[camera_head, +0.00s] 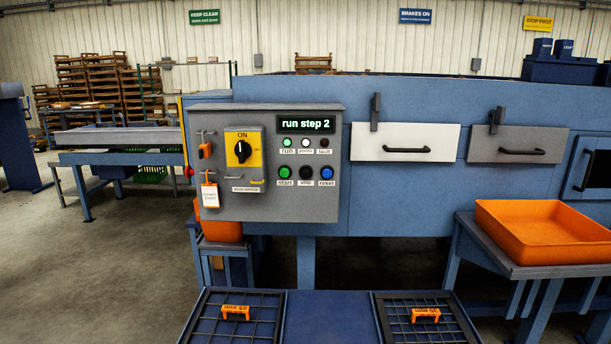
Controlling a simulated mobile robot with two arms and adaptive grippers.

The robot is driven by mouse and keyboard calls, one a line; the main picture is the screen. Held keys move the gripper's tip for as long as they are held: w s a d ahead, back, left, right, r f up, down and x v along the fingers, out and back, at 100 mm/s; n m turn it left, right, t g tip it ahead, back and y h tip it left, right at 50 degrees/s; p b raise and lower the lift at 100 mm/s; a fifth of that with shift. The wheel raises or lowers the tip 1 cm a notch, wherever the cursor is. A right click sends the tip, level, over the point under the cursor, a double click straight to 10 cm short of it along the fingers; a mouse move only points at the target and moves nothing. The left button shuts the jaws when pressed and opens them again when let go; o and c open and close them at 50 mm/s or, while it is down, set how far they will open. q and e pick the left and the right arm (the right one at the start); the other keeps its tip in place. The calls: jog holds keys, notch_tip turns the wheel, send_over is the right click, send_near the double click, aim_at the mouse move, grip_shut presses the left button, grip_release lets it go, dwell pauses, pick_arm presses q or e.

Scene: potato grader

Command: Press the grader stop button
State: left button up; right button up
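The grader's grey control box (225,212) faces me on the front of the blue machine. The stop button (306,172) is black and round, in the lower row of buttons. The green start button (285,172) is to its left and the blue reset button (327,173) to its right. The display (306,124) above reads "run step 2", and the run lamp (287,142) is green. Nothing covers the stop button. Neither of my grippers is in view.
A yellow-plated rotary switch (243,149) and a hanging tag (209,195) are left of the buttons. An orange tray (545,232) stands on a table at right. Two dark mesh panels with orange handles (235,312) lie low in front. Concrete floor is clear at left.

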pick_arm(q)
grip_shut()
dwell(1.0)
